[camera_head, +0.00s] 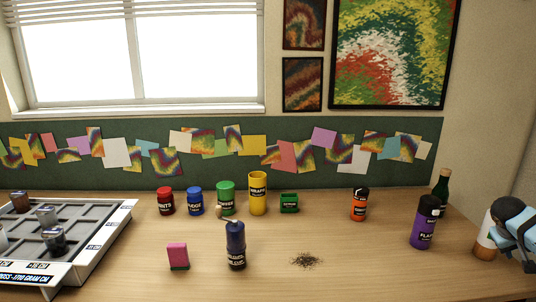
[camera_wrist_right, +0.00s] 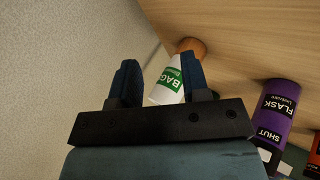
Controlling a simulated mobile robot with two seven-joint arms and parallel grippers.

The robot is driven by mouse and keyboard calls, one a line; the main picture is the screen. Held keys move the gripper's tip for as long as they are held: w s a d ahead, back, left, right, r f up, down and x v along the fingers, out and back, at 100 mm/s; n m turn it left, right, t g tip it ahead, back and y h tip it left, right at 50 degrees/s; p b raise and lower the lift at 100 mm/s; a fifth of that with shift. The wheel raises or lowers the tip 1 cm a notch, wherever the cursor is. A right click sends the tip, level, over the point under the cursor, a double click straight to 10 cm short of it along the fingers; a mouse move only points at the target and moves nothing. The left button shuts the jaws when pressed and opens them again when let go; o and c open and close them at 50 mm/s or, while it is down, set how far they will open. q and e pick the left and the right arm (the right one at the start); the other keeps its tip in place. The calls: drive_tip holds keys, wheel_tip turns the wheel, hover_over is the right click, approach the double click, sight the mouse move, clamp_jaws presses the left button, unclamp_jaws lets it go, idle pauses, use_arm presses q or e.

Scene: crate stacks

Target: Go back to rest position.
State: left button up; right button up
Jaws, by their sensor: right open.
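My right gripper (camera_head: 528,266) is at the right edge of the head view, partly cut off, above the right end of the table. In the wrist view its two dark fingers (camera_wrist_right: 160,68) are apart. A white container with a green "BAG" label (camera_wrist_right: 168,84) and an orange-brown end shows beyond the gap between them. It appears empty-handed; I cannot tell exactly how far the container is from the fingers. In the head view this white and brown container (camera_head: 485,240) stands just left of my gripper, partly hidden by it. My left gripper is not in view.
Several coloured jars, a dark blue grinder (camera_head: 235,247), a pink block (camera_head: 178,255) and a dark crumb pile (camera_head: 306,260) are on the table (camera_head: 360,270). A compartment tray (camera_head: 105,238) is at left.

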drive_tip(key=s+a+f+n+t, duration=0.1)
drive_tip(key=s+a+f+n, duration=0.15)
drive_tip(key=f, duration=0.35)
drive_tip(key=s+a+f+n+t, duration=0.1)
drive_tip(key=s+a+f, duration=0.15)
drive_tip(key=f, duration=0.35)
drive_tip(key=s+a+f+n+t+y, duration=0.4)
drive_tip(key=s+a+f+n+y, duration=0.25)
drive_tip(key=s+a+f, duration=0.7)
drive_tip(key=s+a+r+n+y, duration=0.1)
drive_tip(key=s+a+n+y, duration=0.1)
drive_tip(key=s+a, duration=0.4)
drive_tip(key=s+a+r+n+y, duration=0.1)
drive_tip(key=s+a+n, duration=0.15)
drive_tip(key=s, duration=0.55)
drive_tip(key=a+m+t+y, duration=0.25)
drive_tip(key=a+m, duration=0.75)
drive_tip(key=a, duration=1.2)
wheel_tip(320, 180, up, 15)
drive_tip(key=d+h+p, duration=0.1)
drive_tip(key=d+p, duration=0.1)
drive_tip(key=p, duration=1.8)
drive_tip(key=shift+s+r+t, duration=0.2)
drive_tip(key=shift+s+t, duration=0.15)
drive_tip(key=shift+s, duration=0.1)
